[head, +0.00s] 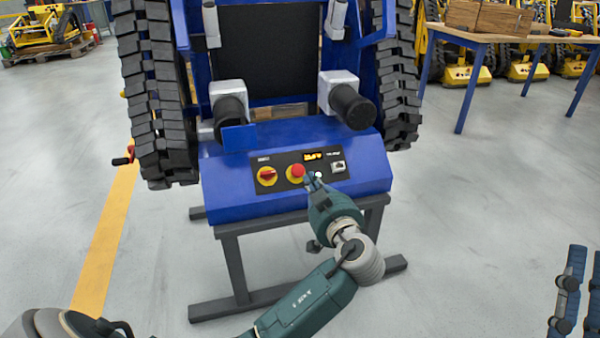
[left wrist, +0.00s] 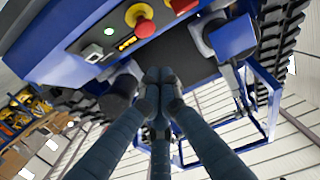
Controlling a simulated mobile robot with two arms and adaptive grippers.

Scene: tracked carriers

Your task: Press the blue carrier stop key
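The blue tracked carrier (head: 222,185) has a black control panel on its sloping blue front. A red mushroom stop key (head: 298,171) on a yellow base sits mid-panel; it also shows near the top of the left wrist view (left wrist: 145,28). My left gripper (head: 314,181) has its fingertips just right of and below the key in the head view. In the left wrist view its fingers (left wrist: 158,76) come together, empty. I see a gap between them and the key there, but cannot judge the depth. My right gripper (head: 574,298) is partly visible at the lower right, fingers apart and empty.
Black cylinders (head: 352,105) jut out above the panel. Tracks flank the carrier. A wooden-topped table (head: 480,38) stands back right. The floor right is clear.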

